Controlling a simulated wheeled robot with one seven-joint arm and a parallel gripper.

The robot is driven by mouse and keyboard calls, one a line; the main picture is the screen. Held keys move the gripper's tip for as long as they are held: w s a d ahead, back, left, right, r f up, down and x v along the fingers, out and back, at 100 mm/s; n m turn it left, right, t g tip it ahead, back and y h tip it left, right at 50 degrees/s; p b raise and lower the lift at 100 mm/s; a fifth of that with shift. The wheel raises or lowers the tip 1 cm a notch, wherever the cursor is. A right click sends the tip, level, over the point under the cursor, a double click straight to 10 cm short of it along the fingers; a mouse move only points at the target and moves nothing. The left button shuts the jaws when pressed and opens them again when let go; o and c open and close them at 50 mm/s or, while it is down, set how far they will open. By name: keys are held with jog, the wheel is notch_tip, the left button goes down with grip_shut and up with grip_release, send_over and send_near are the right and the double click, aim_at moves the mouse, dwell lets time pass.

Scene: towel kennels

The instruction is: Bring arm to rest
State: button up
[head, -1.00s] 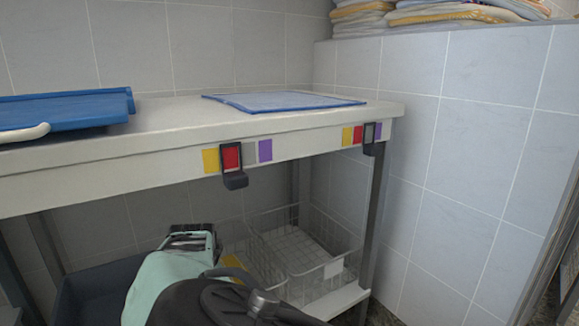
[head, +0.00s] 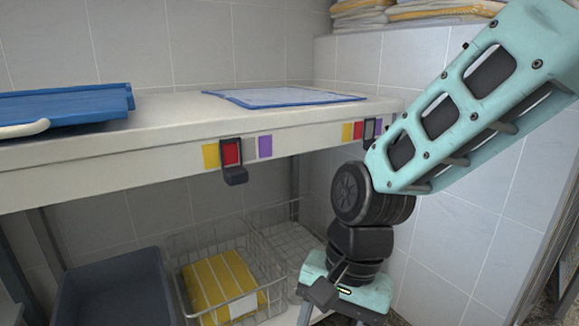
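My arm comes in from the upper right and folds down at a dark round joint in front of the table's right end. My gripper (head: 345,292) hangs below that joint at the bottom of the view, in front of the lower shelf's right end. Its teal housing and dark parts show, but its fingertips cannot be made out, so I cannot tell whether it is open or shut. I see nothing held in it.
A white table (head: 150,155) carries a blue tray (head: 65,105) and a blue-edged mat (head: 285,97). Below are a dark bin (head: 112,290) and wire baskets (head: 285,245), one with a yellow folded item (head: 220,285). Folded towels (head: 420,12) lie on the tiled ledge (head: 350,58).

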jog(key=s+d+r+n+t+h, duration=0.2)
jog(key=s+d+n, duration=0.65)
jog(key=n, duration=0.25)
notch_tip(320, 180, up, 44)
jog(key=p, duration=4.4)
jog(key=shift+d+n, duration=0.15)
jog(key=shift+n, duration=0.25)
